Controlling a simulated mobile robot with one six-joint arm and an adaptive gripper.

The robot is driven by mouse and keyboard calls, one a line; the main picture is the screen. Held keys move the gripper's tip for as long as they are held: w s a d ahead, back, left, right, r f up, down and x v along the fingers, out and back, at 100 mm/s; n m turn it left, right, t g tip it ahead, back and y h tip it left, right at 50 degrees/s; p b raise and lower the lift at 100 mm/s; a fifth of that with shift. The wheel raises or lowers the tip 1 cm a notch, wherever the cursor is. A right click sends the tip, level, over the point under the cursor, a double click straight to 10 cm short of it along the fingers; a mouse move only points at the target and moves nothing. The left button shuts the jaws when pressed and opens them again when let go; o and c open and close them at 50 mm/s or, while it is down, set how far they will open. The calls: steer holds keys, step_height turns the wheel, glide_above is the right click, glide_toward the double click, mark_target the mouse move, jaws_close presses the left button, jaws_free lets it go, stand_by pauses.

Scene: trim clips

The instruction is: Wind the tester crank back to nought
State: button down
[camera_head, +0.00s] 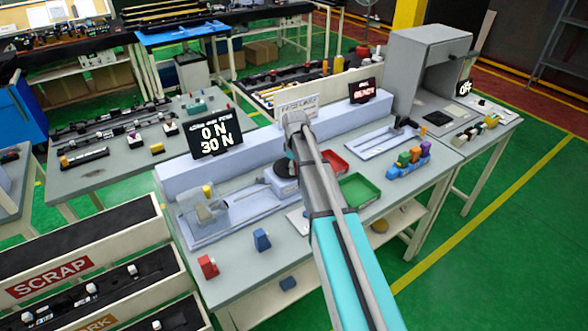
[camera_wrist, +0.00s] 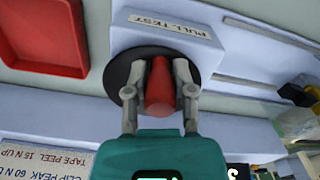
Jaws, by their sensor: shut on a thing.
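The crank's red knob (camera_wrist: 160,88) stands on a round black disc (camera_wrist: 132,66) beside a "PULL TEST" label (camera_wrist: 170,26). My gripper (camera_wrist: 160,92) is shut on this knob, one finger on each side. In the head view the black disc (camera_head: 284,186) shows only in part, and my arm hides the knob and fingers. The tester (camera_head: 235,212) is a pale bench unit with a clear-covered fixture (camera_head: 203,208) at its left end. Its black display (camera_head: 216,134) reads 0 N above 30 N.
A red tray (camera_head: 333,162) and a green tray (camera_head: 358,190) lie right of my arm. A red block (camera_head: 208,266) and a blue block (camera_head: 261,240) stand at the bench front. Coloured clips (camera_head: 409,158) and a grey hooded machine (camera_head: 428,66) are farther right.

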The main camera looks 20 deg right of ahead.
steer(key=shift+w, duration=0.1)
steer(key=shift+c, duration=2.3)
jaws_free()
steer(key=shift+r, duration=0.15)
